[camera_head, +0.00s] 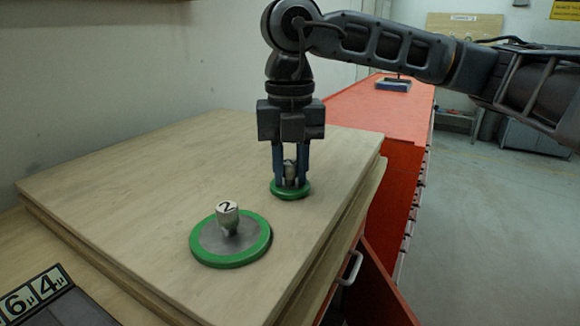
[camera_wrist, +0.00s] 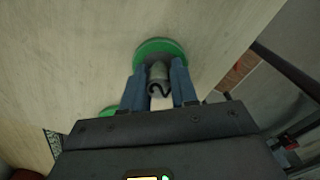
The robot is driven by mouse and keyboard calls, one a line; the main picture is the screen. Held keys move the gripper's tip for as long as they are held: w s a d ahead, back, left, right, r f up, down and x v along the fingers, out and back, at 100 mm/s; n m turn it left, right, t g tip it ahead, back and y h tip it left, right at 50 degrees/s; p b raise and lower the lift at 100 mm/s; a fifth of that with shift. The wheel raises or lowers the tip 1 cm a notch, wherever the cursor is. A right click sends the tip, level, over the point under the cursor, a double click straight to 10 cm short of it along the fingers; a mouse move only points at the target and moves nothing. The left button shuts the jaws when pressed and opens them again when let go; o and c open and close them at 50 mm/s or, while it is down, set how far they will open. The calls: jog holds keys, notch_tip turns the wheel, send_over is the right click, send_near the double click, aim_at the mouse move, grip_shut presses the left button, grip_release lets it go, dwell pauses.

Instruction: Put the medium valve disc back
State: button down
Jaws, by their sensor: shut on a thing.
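My gripper (camera_head: 290,174) points straight down, its two blue fingers shut on the grey knob of a smaller green-rimmed valve disc (camera_head: 290,191). This disc is upright at the right part of the wooden board; I cannot tell whether it touches the wood. In the wrist view the held disc (camera_wrist: 152,47) lies beyond the fingertips, with a dark mark like a 2 on its knob (camera_wrist: 159,86). A larger green-rimmed disc (camera_head: 211,252) with a knob marked 2 lies flat on the board, nearer the camera. Its green edge shows in the wrist view (camera_wrist: 109,111).
The light wooden board (camera_head: 130,190) is stacked on another and is mostly bare. A wall stands along its left. A red cabinet (camera_head: 375,118) with drawers is behind and right.

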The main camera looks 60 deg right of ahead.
aim_at(290, 162)
jog(key=shift+f, duration=0.15)
jog(key=c, duration=0.9)
grip_release()
jog(key=shift+o, duration=0.2)
jog(key=shift+r, duration=0.2)
notch_tip(290, 162, up, 12)
